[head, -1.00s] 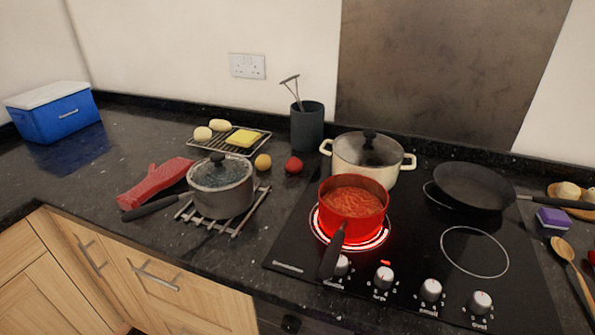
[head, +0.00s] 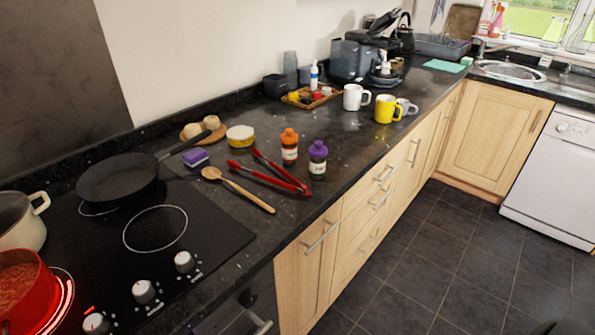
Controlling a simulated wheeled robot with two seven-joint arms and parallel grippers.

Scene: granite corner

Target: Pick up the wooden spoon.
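The wooden spoon (head: 238,189) lies flat on the dark granite worktop, just right of the hob. Its bowl points to the back left and its handle runs toward the front edge of the worktop. Nothing covers it. Neither of my grippers shows clearly in the head view.
Red tongs (head: 268,174) lie close to the right of the spoon. Two spice jars, one orange-topped (head: 289,147) and one purple-topped (head: 318,160), stand beyond them. A purple sponge (head: 195,157) and a black frying pan (head: 118,178) are to the left. A red saucepan (head: 25,290) sits on a glowing ring.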

